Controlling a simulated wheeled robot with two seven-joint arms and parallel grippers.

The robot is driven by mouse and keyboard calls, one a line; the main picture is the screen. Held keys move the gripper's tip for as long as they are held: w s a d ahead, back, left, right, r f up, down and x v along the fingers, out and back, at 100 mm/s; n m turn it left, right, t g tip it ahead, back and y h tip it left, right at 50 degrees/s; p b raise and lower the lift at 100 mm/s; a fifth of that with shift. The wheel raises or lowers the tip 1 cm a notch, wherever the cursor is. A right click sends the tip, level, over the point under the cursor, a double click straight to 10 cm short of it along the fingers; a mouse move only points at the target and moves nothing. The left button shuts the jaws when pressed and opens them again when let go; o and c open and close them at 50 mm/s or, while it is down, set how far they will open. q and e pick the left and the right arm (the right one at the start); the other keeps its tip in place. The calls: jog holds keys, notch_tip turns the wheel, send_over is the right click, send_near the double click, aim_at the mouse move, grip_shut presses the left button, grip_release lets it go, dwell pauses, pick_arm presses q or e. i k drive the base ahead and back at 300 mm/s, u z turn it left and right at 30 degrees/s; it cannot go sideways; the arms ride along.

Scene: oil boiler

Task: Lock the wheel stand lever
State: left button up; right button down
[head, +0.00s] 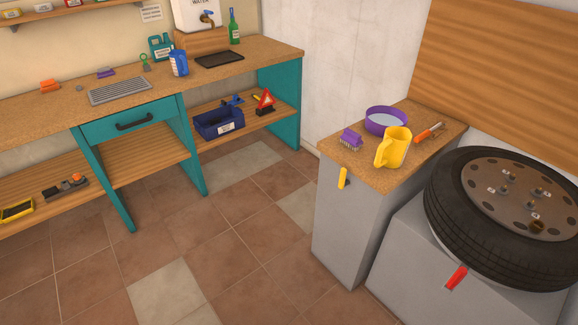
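A wheel with a black tyre (449,217) and a brown rim (515,188) lies tilted on a grey stand (405,262) at the right of the head view. A red lever (457,278) sticks out from the stand's front, just below the tyre, and slants up to the right. Its pivot is not clear, and I cannot tell its lock state from this view. Neither of my grippers is in view.
A grey cabinet (345,235) beside the stand has a yellow handle (343,178) on its front. On its top are a purple bowl (386,121), a yellow jug (394,148), a brush (351,138) and a screwdriver (430,133). A teal workbench (195,157) stands left; tiled floor between is clear.

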aim_at(343, 182)
jog(key=u, duration=0.5)
jog(key=i, duration=1.4)
jog(key=z, duration=0.7)
